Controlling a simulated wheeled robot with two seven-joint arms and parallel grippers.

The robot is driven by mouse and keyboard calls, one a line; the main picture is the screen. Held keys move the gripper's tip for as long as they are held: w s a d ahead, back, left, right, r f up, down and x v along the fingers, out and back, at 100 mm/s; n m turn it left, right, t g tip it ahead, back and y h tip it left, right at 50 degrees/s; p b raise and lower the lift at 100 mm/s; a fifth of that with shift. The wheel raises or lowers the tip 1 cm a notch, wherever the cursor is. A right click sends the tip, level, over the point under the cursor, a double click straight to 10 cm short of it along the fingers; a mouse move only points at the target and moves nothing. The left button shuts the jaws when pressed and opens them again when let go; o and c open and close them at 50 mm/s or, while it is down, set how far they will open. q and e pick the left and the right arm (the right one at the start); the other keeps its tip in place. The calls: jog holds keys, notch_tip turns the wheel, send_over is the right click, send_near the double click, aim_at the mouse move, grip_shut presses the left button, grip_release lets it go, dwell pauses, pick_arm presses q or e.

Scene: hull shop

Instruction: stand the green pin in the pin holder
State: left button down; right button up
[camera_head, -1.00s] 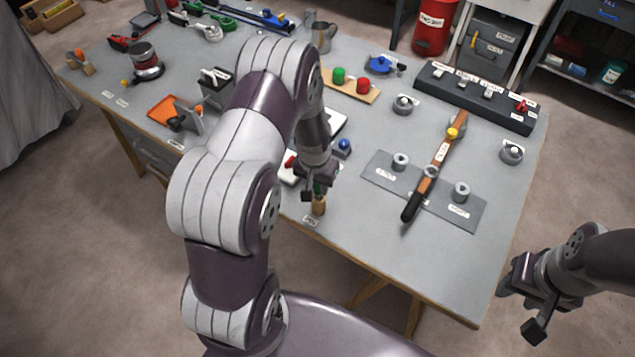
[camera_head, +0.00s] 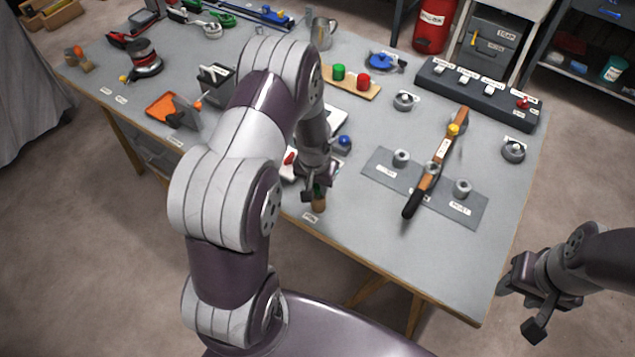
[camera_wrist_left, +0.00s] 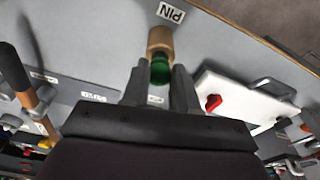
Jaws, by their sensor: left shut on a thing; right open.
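The green pin (camera_wrist_left: 160,72) is between the two fingers of my left gripper (camera_wrist_left: 160,85) in the left wrist view. My left gripper (camera_head: 316,188) is shut on it near the table's front edge in the head view. The wooden pin holder (camera_wrist_left: 160,40) stands just beyond the pin, beside a "PIN" label; in the head view the holder (camera_head: 319,203) is directly below the fingertips. The pin's lower end meets the holder's top in the picture, but I cannot tell whether it is inside. My right gripper (camera_head: 535,300) is open and empty, off the table's right side.
A white board with a red part (camera_wrist_left: 212,102) lies close beside the left gripper. A grey plate (camera_head: 465,212) with several round posts and a long wooden-handled tool lies to the right. The table front between holder and plate is clear.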

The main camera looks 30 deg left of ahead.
pick_arm(q)
jog(key=shift+f+b, duration=0.4)
jog(key=shift+f, duration=0.2)
dwell(0.3)
jog(key=shift+c, duration=2)
grip_release()
notch_tip(320, 180, up, 8)
jog(key=p, duration=0.6)
jog(key=shift+r+p, duration=0.1)
jog(key=shift+p, duration=0.3)
jog(key=shift+s, duration=0.1)
